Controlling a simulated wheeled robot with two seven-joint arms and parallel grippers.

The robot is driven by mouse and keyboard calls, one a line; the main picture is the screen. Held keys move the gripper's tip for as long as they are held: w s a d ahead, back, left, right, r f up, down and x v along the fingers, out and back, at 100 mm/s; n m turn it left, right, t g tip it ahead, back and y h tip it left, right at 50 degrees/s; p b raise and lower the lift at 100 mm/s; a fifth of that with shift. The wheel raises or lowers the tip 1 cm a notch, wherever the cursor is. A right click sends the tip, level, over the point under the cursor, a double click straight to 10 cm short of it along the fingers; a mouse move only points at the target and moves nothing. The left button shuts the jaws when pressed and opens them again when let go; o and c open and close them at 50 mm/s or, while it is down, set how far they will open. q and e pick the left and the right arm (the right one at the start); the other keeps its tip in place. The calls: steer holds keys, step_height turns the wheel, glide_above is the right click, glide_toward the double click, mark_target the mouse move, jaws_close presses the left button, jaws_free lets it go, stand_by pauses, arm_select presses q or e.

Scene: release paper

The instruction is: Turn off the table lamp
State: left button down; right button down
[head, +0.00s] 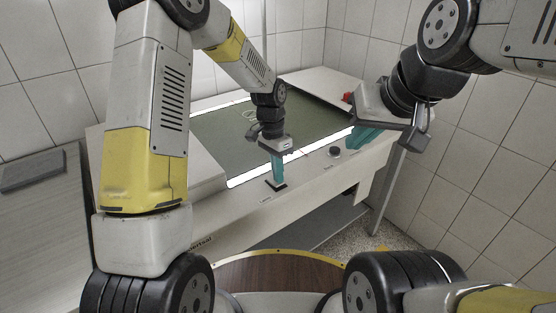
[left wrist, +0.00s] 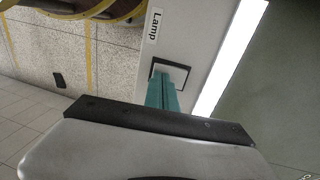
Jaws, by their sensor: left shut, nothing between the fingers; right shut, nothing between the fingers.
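The bench (head: 210,222) has a dark green panel (head: 215,135) edged by a bright white strip (head: 240,179), which also shows in the left wrist view (left wrist: 228,65). A black-framed switch (left wrist: 186,68) sits beside the "Lamp" label (left wrist: 153,24) on the bench front. In the head view the switch (head: 283,186) is partly covered by my left gripper (head: 277,183). My left gripper is shut, its teal fingertips (left wrist: 167,80) at the switch; whether they touch it I cannot tell. My right gripper (head: 358,140) is shut and empty over the bench's right side.
A black knob (head: 335,152) is on the bench front between my grippers. A red button (head: 348,97) is at the back right. A grey side table (head: 35,215) stands at the left. Tiled walls close in behind and right.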

arm_select(q)
steer(key=shift+f, duration=0.1)
steer(key=shift+f, duration=0.15)
stand_by(0.3)
steer(key=shift+w+a+r, duration=0.2)
steer(key=shift+w+a, duration=0.25)
steer(key=shift+w, duration=0.1)
stand_by(0.3)
step_height(320, 180, up, 14)
steer(key=s+d, duration=0.1)
steer(key=shift+s, duration=0.15)
stand_by(0.4)
